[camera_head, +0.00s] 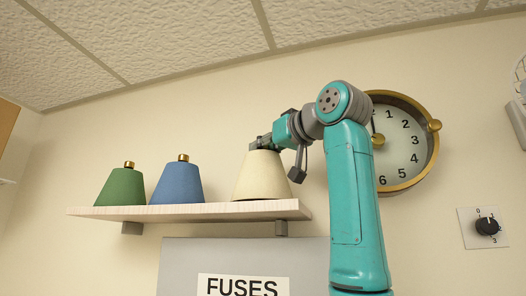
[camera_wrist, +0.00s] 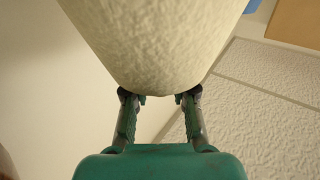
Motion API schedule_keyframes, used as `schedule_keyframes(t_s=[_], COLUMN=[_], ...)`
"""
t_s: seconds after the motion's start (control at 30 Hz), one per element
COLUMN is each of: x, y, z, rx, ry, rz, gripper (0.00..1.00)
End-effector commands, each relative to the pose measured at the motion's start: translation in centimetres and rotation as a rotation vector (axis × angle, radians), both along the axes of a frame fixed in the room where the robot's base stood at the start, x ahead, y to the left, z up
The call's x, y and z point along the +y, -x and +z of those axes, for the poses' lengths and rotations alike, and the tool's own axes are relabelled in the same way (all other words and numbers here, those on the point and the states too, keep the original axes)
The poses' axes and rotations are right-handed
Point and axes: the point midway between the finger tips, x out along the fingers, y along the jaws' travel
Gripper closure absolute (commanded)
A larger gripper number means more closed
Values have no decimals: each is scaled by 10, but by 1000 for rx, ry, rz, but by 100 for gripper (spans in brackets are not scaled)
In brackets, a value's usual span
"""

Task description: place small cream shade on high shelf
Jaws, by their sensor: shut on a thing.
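The small cream shade (camera_head: 262,176) is a tapered cone at the right end of the high shelf (camera_head: 190,211), upright. Its bottom edge is at the shelf's top surface, and from this low angle I cannot tell whether it rests there or hovers slightly. My gripper (camera_head: 262,143) is at the top of the shade, shut on it, with the arm coming from the right. In the wrist view the cream shade (camera_wrist: 155,40) fills the upper middle, with my gripper's fingertips (camera_wrist: 160,98) at its near end. The shade's top fitting is hidden by the gripper.
A green shade (camera_head: 121,188) and a blue shade (camera_head: 178,184) stand on the shelf's left part, with a gap before the cream one. A brass-rimmed clock (camera_head: 402,150) hangs behind my arm. A grey fuse box (camera_head: 190,262) is below the shelf; a dial switch (camera_head: 486,227) is at right.

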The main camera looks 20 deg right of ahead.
Motion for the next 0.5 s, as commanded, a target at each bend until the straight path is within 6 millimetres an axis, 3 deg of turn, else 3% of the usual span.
schedule_keyframes(t_s=[0.43, 0.47, 0.5], x=[0, 0, 0], y=[0, 0, 0], z=[-9, -9, -9], rx=[0, 0, 0], ry=[0, 0, 0], rz=[0, 0, 0], gripper=[100, 72, 62])
